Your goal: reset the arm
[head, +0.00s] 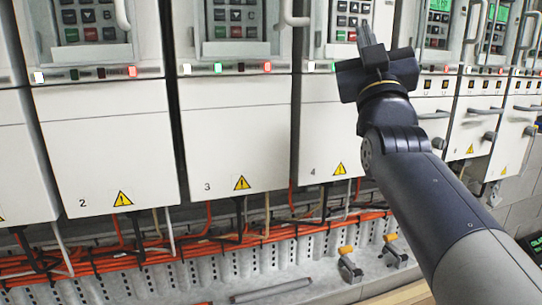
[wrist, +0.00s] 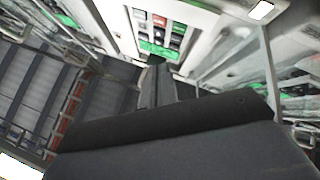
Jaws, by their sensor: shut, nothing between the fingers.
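My gripper (head: 369,38) is at the upper middle-right of the head view, with its fingers together and pointing up. It is raised in front of the drive cabinet marked 4 (head: 330,130), overlapping the right side of its keypad (head: 347,20). I cannot tell how close the fingertips are to the panel. In the wrist view the shut fingers (wrist: 157,85) point toward a keypad with red, grey and green keys (wrist: 165,30). Nothing shows between the fingers. My forearm runs down to the lower right and hides part of the cabinets behind it.
Cabinets marked 2 (head: 105,150) and 3 (head: 235,135) stand to the left, with handles and lit indicators. More cabinets (head: 475,120) with protruding handles stand on the right. Orange cables (head: 130,262) run along a slotted duct below. Two yellow-topped clamps (head: 347,262) (head: 392,248) sit on the ledge.

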